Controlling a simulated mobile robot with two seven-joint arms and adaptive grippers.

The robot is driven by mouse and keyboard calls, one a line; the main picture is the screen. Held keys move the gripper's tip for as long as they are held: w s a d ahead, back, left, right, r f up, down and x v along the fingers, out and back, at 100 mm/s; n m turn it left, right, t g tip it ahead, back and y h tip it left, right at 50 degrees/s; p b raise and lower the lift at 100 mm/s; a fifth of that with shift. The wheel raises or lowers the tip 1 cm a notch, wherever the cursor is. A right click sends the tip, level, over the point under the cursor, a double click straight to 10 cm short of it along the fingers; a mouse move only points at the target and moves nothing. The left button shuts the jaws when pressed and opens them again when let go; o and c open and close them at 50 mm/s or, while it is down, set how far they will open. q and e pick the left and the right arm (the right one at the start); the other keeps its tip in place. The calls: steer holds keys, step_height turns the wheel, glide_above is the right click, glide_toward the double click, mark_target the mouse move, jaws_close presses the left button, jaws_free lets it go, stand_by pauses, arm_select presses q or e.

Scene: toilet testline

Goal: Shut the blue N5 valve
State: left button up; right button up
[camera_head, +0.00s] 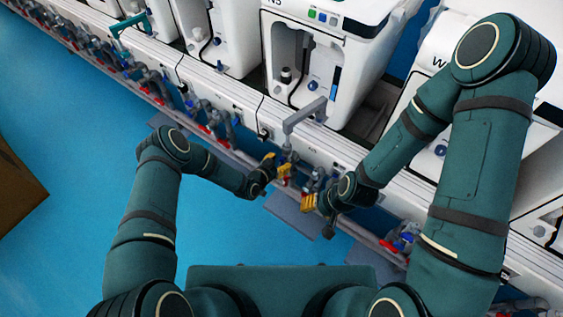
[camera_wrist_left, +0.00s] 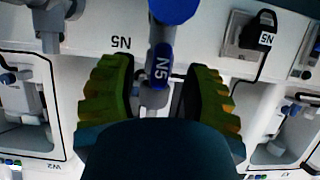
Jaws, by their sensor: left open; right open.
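The blue N5 valve handle (camera_wrist_left: 161,62) shows in the left wrist view, with its N5 label facing the camera. It sits on a grey pipe fitting (camera_wrist_left: 155,97). My left gripper (camera_wrist_left: 162,88) is open, with one yellow-green ridged pad on each side of the handle and a gap beside each. In the head view my left gripper (camera_head: 277,167) is at the pipe line below the N5 toilet station. My right gripper (camera_head: 322,203) is open and empty, lower and to the right. In the head view the handle is too small and covered to make out clearly.
The white N5 toilet unit (camera_head: 325,60) stands behind the rail. A grey bracket (camera_head: 304,115) juts out above the grippers. Other valves with red handles (camera_head: 390,246) line the pipe on both sides. The blue floor (camera_head: 75,170) at the left is mostly clear; a brown box (camera_head: 17,190) lies there.

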arm_select(q)
steer(key=shift+x, duration=0.95)
jaws_close()
steer(key=shift+r, duration=0.1)
steer(key=m+t+y, duration=0.1)
steer(key=m, duration=0.1)
steer(key=shift+s+d+m+y, duration=0.1)
steer(key=shift+m+y, duration=0.2)
steer(key=shift+m+t+y, duration=0.4)
steer(key=shift+m+t, duration=0.2)
steer(key=shift+m, duration=0.4)
